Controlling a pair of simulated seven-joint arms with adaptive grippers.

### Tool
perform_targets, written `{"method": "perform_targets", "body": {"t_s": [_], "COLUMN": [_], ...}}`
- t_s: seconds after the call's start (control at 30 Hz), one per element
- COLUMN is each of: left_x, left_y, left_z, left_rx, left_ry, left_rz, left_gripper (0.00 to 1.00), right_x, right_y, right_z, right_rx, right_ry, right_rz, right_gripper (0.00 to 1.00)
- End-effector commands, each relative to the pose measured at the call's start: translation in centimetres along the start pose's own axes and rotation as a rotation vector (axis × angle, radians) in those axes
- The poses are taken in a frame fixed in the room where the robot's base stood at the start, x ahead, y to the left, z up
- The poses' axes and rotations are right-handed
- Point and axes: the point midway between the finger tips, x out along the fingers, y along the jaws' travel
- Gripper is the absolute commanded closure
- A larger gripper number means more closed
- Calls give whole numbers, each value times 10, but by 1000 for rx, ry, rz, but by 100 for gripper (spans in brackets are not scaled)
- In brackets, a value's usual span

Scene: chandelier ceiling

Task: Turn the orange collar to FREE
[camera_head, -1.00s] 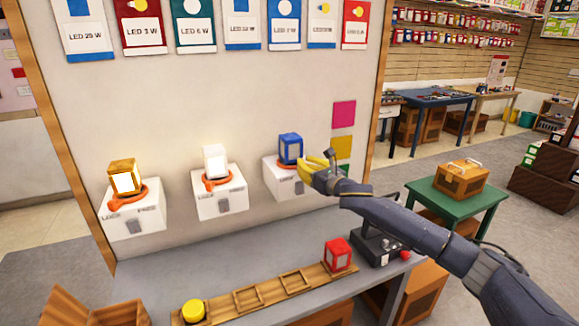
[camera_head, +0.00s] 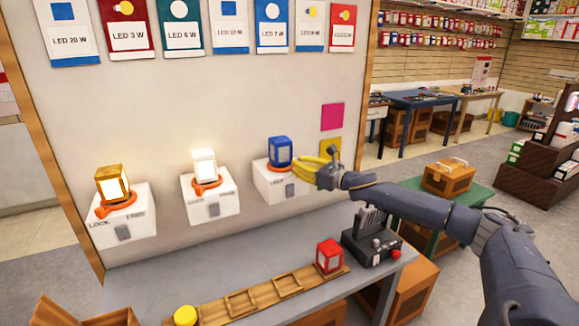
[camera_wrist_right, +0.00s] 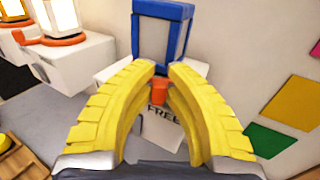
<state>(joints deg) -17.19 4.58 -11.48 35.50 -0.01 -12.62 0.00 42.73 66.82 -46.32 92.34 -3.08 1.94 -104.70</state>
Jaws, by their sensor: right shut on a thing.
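A blue-framed lamp (camera_head: 279,152) stands on the right-hand white box (camera_head: 270,186), whose LOCK mark shows in the head view. In the right wrist view the lamp (camera_wrist_right: 162,30) is straight ahead, with the FREE mark on the box front (camera_wrist_right: 165,125) below it. My right gripper (camera_head: 300,172) reaches in from the right. In the wrist view its yellow fingers (camera_wrist_right: 160,76) are shut on the orange collar's tab (camera_wrist_right: 160,91), just above the FREE mark. The fingers hide most of this collar. My left gripper is not in view.
Two more white boxes (camera_head: 213,209) (camera_head: 122,228) with lit lamps and orange collars stand to the left. Below, a wooden rack (camera_head: 260,297) holds a red lamp (camera_head: 329,256) and a yellow piece (camera_head: 185,315). A black device (camera_head: 370,240) sits beside the rack.

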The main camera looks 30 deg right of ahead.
Motion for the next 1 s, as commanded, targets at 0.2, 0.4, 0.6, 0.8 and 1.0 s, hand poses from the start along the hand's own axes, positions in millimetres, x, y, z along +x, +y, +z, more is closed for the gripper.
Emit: {"method": "perform_targets", "body": {"t_s": [0.2, 0.4, 0.6, 0.8, 1.0], "left_x": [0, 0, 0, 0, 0], "left_y": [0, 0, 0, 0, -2], "left_z": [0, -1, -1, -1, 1], "left_rx": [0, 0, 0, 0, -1], "left_ry": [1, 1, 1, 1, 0], "left_rz": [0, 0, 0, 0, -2], "left_gripper": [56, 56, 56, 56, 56], "right_x": [-3, -2, -3, -3, -4], "right_y": [-3, -4, -4, -3, -3], "right_z": [2, 3, 2, 1, 1], "right_rx": [-1, -1, -1, -1, -1], "right_ry": [-4, -4, -3, -2, -1], "right_rz": [-1, -2, -2, -1, -1], "right_gripper": [100, 100, 71, 62, 62]}}
